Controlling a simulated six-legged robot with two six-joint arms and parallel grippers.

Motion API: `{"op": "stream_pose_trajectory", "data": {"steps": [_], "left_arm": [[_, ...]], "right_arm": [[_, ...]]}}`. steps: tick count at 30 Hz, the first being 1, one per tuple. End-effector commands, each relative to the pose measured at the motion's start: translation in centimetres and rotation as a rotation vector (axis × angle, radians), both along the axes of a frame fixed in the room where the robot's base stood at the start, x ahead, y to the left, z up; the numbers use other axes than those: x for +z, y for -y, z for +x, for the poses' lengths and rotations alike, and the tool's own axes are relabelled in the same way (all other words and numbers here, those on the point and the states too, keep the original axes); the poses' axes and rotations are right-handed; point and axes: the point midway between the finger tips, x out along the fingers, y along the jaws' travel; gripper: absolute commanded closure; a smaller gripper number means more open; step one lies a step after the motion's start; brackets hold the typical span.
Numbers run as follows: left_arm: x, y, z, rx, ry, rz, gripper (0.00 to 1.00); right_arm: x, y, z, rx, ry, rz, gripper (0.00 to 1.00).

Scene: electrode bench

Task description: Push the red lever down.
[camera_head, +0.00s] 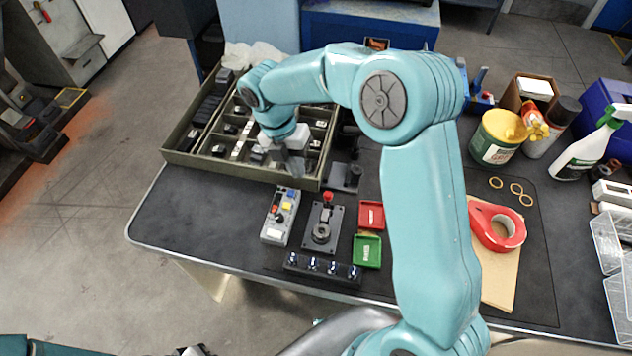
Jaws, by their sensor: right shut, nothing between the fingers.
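The red lever (328,197) stands up from a dark plate (309,238) with a round fitting, near the front middle of the bench. My right arm reaches in across the picture, and its gripper (297,172) points down above the front edge of the compartment tray. The gripper is shut and empty. It is behind and to the left of the lever in the picture, apart from it. The lever's red top is fully visible. My left gripper is not in view.
A grey control box (281,217) with coloured buttons stands left of the lever. A red tray (371,215) and a green tray (367,251) lie right. A dark strip with knobs (322,268) lies in front. The compartment tray (172,150) is behind. The bench's left front is clear.

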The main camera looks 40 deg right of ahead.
Motion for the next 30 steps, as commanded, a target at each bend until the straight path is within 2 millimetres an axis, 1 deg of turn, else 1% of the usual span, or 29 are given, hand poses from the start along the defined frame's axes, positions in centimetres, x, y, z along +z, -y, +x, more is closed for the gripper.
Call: {"op": "stream_pose_trajectory", "data": {"steps": [1, 3, 5, 9, 13, 18, 30], "left_arm": [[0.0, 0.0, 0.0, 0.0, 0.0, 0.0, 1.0], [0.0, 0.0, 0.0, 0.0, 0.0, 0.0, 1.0], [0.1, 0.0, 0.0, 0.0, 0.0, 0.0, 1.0], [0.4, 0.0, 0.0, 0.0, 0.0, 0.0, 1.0], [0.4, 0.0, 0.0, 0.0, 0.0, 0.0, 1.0], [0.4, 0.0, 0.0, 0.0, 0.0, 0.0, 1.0], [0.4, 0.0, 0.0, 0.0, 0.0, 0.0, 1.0]], "right_arm": [[-1.1, 0.2, -0.4, -0.002, -0.005, 0.0, 1.0], [-2.5, 0.4, -0.6, 0.0, -0.004, -0.001, 1.0], [-3.3, 0.7, -1.0, -0.001, -0.003, 0.0, 1.0], [-3.7, 1.8, -2.7, -0.002, 0.0, 0.0, 1.0], [-4.1, 2.3, -3.6, -0.002, 0.0, 0.0, 1.0], [-4.2, 2.5, -3.9, -0.001, 0.002, 0.0, 1.0], [-4.1, 2.5, -3.7, -0.002, 0.008, 0.006, 1.0]]}}
